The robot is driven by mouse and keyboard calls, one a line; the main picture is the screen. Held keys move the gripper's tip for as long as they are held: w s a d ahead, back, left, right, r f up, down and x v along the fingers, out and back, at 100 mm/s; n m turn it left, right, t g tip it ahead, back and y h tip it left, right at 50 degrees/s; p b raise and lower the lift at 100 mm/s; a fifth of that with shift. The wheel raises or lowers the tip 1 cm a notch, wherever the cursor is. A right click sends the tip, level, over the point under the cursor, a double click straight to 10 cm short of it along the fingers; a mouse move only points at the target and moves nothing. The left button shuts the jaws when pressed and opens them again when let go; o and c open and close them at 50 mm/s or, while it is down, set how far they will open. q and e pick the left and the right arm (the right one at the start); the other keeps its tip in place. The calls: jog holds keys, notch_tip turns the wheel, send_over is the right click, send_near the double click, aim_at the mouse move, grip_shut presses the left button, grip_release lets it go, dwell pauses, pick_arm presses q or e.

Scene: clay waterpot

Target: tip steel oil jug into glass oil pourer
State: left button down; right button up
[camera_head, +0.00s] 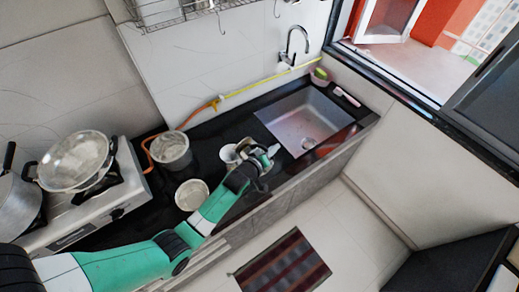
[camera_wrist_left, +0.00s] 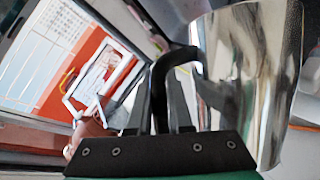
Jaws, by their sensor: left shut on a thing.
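The steel oil jug (camera_wrist_left: 252,75) fills the right of the left wrist view, shiny, with a black handle (camera_wrist_left: 158,85). My left gripper (camera_wrist_left: 160,108) is shut on this handle. In the head view my left gripper (camera_head: 258,160) is above the dark counter, between a white cup-like vessel (camera_head: 229,154) and the sink. The jug is small and partly hidden by my gripper there, so its tilt is hard to tell. I cannot make out the glass oil pourer for certain in either view. My right gripper is not in view.
A grey bucket (camera_head: 171,152) and a pale round container (camera_head: 191,194) stand left of my gripper on the counter (camera_head: 212,135). The sink (camera_head: 305,122) is to the right. A stove with pans (camera_head: 76,161) is at far left. A yellow hose (camera_head: 245,90) runs along the wall.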

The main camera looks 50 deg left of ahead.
pick_arm(q)
jog(key=shift+s+a+r+n+t, duration=0.1)
jog(key=shift+a+r+n+t, duration=0.2)
jog(key=shift+n, duration=0.2)
dwell(1.9)
jog(key=shift+s+a+r+n+h, duration=0.15)
jog(key=shift+a+r+n+h, duration=0.15)
jog(key=shift+r+n+h, duration=0.1)
dwell(3.0)
dwell(0.9)
jog(key=r+p, duration=0.1)
jog(key=p, duration=0.1)
jog(key=r+m+p, duration=0.1)
jog(key=p, duration=0.1)
jog(key=shift+w+d+r+y, duration=0.2)
jog(key=shift+d+y, duration=0.1)
jog(key=shift+d, duration=0.1)
jog(key=shift+f, duration=0.1)
jog(key=shift+d+f, duration=0.1)
